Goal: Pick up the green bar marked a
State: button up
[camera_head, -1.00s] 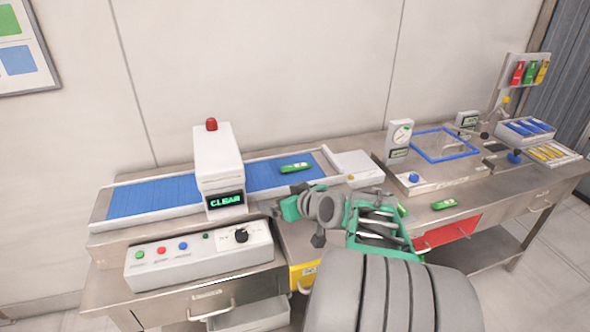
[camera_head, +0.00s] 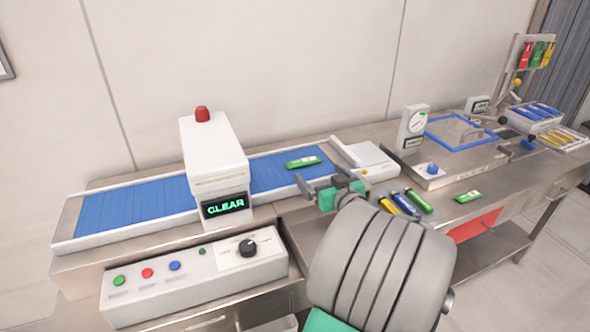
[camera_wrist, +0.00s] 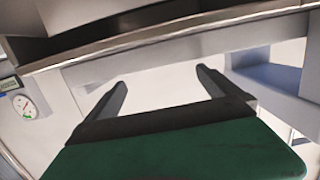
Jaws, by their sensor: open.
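One green bar (camera_head: 303,162) lies on the blue conveyor belt, right of the white scanner housing. A second green bar (camera_head: 468,196) lies on the steel bench at the right. A third green bar (camera_head: 419,202) lies beside a blue and a yellow one. I cannot read which bar bears the mark a. My gripper (camera_head: 322,180) is open and empty, in front of the belt and near the bar on it in the picture. In the wrist view its two fingers (camera_wrist: 162,78) stand wide apart with no bar between them.
The scanner (camera_head: 213,160) reads CLEAR and carries a red lamp. A control box (camera_head: 195,275) stands in front. A white plate (camera_head: 365,160) is at the belt's right end. A gauge (camera_head: 412,130) and a blue-framed tray (camera_head: 462,132) stand farther right.

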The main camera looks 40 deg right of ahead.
aim_at(304, 161)
jog(key=shift+w+f, duration=0.35)
jog(key=shift+f, duration=0.1)
jog(key=p+x, duration=0.1)
jog(key=x, duration=0.4)
jog(key=r+p+x, duration=0.1)
jog(key=x, duration=0.1)
jog(key=shift+w+f+p, duration=0.15)
jog(key=shift+w+p, duration=0.15)
jog(key=shift+w, duration=0.15)
jog(key=shift+s, duration=0.1)
jog(key=c, duration=1.3)
